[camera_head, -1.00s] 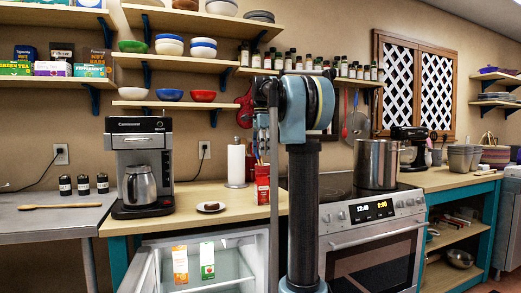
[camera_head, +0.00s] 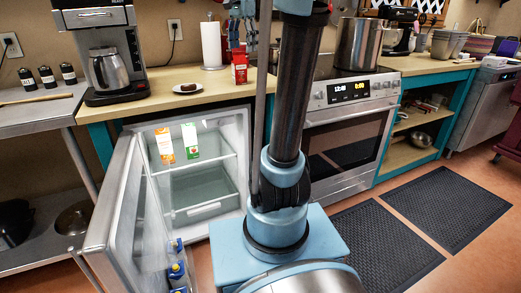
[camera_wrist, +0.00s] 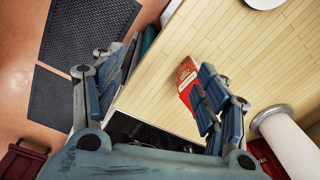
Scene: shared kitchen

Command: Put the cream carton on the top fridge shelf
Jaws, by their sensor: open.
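A small red carton with pale lettering, probably the cream carton (camera_head: 240,73), stands on the wooden counter left of the stove. In the wrist view the red carton (camera_wrist: 186,76) is beside the right finger, which partly covers it. My gripper (camera_wrist: 167,56) is open and empty, above the counter's edge. I cannot tell whether the finger touches the carton. The fridge (camera_head: 200,212) under the counter is open. Its upper shelf (camera_head: 215,161) holds an orange carton (camera_head: 165,146) and a green-and-white carton (camera_head: 190,141), with free room at their right.
The open fridge door (camera_head: 115,225) swings out to the left, with bottles in its rack. A paper towel roll (camera_head: 211,45), a plate (camera_head: 188,88) and a coffee maker (camera_head: 100,55) stand on the counter. The stove (camera_head: 350,125) is at the right.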

